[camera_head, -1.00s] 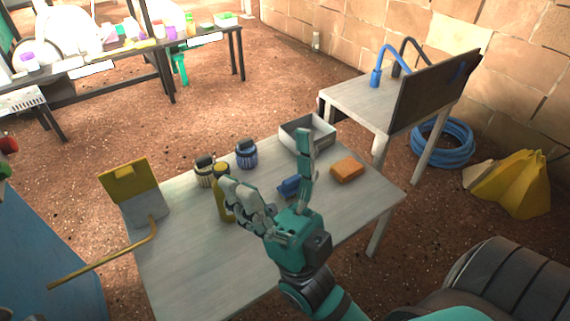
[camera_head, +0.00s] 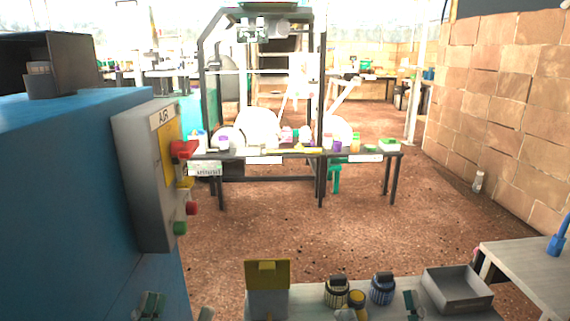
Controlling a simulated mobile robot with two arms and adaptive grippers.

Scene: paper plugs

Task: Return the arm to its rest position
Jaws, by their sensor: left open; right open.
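My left gripper (camera_head: 178,309) shows only by its finger ends at the bottom left edge, apart and with nothing visible between them. My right gripper (camera_head: 381,310) also shows only by its finger ends at the bottom edge, apart, in front of the near table's jars. A dark-lidded striped jar (camera_head: 337,292), a blue jar (camera_head: 382,288) and a yellow-topped container (camera_head: 357,299) stand there. The rest of both arms is below the frame.
A blue cabinet with a grey button box (camera_head: 145,190) stands close on the left. A cluttered bench (camera_head: 300,153) stands further back. Open dirt floor lies between.

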